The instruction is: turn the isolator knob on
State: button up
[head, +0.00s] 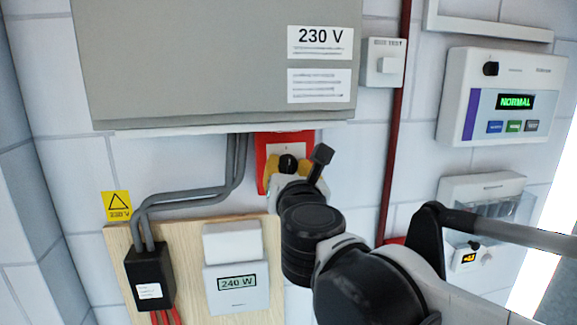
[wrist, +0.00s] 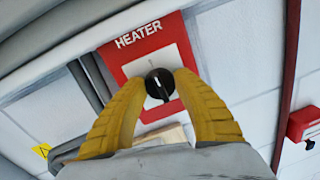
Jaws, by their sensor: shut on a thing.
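The isolator knob (wrist: 159,83) is a round black knob with a white pointer line. It sits on a pale panel inside a red plate (wrist: 128,60) marked HEATER. In the wrist view the pointer line runs nearly up and down, tipped slightly. My gripper (wrist: 161,84) has yellow fingers, one on each side of the knob, closed on it. In the head view the red plate (head: 304,139) is under the grey 230 V cabinet, and my gripper (head: 287,172) partly covers the knob and plate. Small lettering around the knob cannot be read.
The grey cabinet (head: 200,60) hangs directly above the plate. Grey conduits (head: 190,200) run down its left side to a wooden board (head: 188,262) with a 240 W meter (head: 237,290). A red pipe (head: 396,130) runs down the right. A NORMAL-display panel (head: 500,80) is farther right.

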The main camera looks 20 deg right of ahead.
jog(key=shift+r, duration=0.1)
jog(key=m, duration=0.4)
jog(key=shift+p, duration=0.3)
jog(key=m, duration=0.4)
jog(key=shift+d+m+g+y, duration=0.15)
jog(key=shift+m+g+y, duration=0.15)
jog(key=shift+m+y, duration=0.1)
jog(key=m, duration=0.4)
jog(key=shift+p, duration=0.3)
jog(key=shift+m+y, duration=0.5)
jog(key=shift+m, duration=1.7)
jog(key=o, duration=1.2)
jog(key=shift+w, duration=0.1)
jog(key=shift+f, duration=0.2)
jog(key=s, duration=0.4)
jog(key=s+a, duration=0.1)
jog(key=s, duration=0.3)
jog(key=s+r, duration=0.1)
jog(key=s, duration=0.3)
jog(key=shift+a+r, duration=0.1)
jog(key=shift+a, duration=0.05)
